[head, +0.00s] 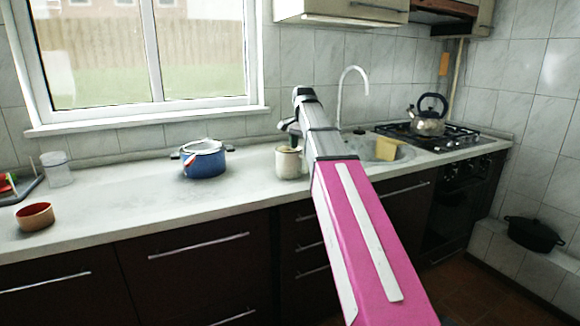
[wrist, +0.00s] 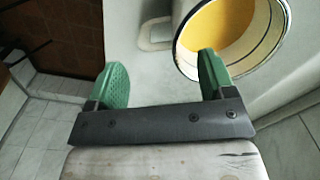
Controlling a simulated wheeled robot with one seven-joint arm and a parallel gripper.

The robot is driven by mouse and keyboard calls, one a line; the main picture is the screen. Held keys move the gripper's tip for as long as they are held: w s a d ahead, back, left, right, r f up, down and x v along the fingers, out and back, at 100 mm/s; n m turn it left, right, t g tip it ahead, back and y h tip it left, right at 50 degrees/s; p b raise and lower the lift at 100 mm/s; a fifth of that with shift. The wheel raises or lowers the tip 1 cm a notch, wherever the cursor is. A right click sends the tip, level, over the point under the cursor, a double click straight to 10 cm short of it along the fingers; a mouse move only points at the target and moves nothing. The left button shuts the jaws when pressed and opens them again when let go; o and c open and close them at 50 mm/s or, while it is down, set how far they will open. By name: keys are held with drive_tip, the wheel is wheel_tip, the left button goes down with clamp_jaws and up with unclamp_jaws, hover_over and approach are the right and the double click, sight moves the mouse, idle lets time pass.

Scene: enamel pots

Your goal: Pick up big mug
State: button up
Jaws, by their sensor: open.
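The big mug (head: 289,163) is cream-coloured and stands upright on the counter, left of the sink. In the wrist view I look down into the mug (wrist: 284,47); its inside is yellow and its pale handle (wrist: 145,34) points left. My gripper (wrist: 163,80) is open, with green fingers and nothing between them. The handle lies just beyond the gap between the fingertips. The right finger overlaps the mug's near rim in the picture; I cannot tell whether it touches. In the head view my gripper (head: 291,133) is at the mug's top, and my arm hides part of the area.
A blue pot (head: 204,163) stands left of the mug. A red-brown bowl (head: 35,216) and a clear jar (head: 56,170) are further left. A kettle (head: 428,122) sits on the hob.

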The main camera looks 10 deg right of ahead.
sight(303, 157)
drive_tip(key=f, duration=0.4)
drive_tip(key=shift+s+f, duration=0.2)
drive_tip(key=shift+f, duration=0.2)
drive_tip(key=c, duration=1.3)
clamp_jaws()
drive_tip(key=shift+r, duration=0.25)
